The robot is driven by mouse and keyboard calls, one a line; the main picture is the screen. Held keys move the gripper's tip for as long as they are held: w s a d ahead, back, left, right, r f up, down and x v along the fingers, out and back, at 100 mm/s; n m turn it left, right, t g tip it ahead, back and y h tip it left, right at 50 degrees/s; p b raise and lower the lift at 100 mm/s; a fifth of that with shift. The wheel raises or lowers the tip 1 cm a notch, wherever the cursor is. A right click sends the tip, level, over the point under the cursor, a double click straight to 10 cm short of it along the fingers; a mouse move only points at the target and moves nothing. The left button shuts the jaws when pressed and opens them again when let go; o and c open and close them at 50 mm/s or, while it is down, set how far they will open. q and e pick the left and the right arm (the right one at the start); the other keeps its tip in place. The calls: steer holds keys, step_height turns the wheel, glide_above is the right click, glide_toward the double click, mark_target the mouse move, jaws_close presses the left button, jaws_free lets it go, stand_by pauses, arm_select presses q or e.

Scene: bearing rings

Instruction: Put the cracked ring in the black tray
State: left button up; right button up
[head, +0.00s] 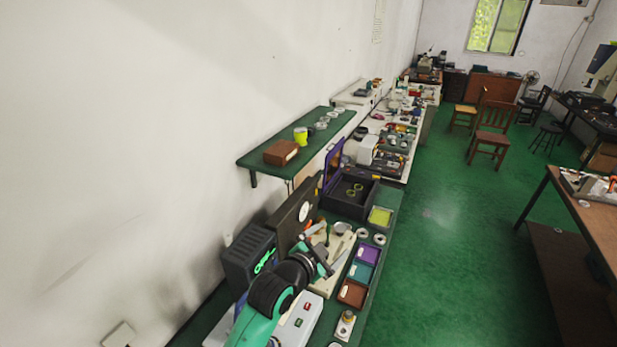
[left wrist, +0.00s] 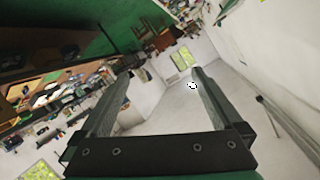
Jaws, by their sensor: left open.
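Two pale metal rings, one (head: 362,233) and another (head: 379,239) to its right, lie on the green bench beside the small trays. They are too small to show a crack. A dark open box (head: 345,207) with yellow-green rings (head: 355,188) inside stands behind them; I cannot tell whether it is the black tray. My left gripper (head: 321,256) is over the bench, left of the small trays and apart from the two rings. In the left wrist view its fingers (left wrist: 160,76) are spread with nothing between them. My right gripper is out of view.
Purple (head: 368,254), teal (head: 360,272) and brown (head: 351,293) trays line the bench's right side, with a yellow-green tray (head: 380,216) farther back. A dark upright panel (head: 291,217) stands left of the gripper. A green shelf (head: 255,157) juts from the wall.

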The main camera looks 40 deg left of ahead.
arm_select(q)
steer(key=s+d+r+n+t, duration=0.1)
steer(key=d+r+t, duration=0.2)
steer(key=r, duration=0.8)
steer(key=s+d+r+n+t, duration=0.1)
steer(key=s+d+r+t, duration=0.15)
steer(key=r, duration=0.75)
steer(key=s+d+r+n+t+h, duration=0.1)
steer(key=s+d+r+t+h, duration=0.1)
steer(key=s+r, duration=0.6)
steer(key=s+d+r+t+h, duration=0.2)
steer(key=s+d+r+t, duration=0.2)
steer(key=s+r, duration=0.5)
step_height(320, 180, up, 5)
steer(key=shift+f+n+t, duration=0.1)
steer(key=shift+n+t, duration=0.3)
steer(key=shift+t, duration=0.45)
steer(key=shift+s, duration=0.1)
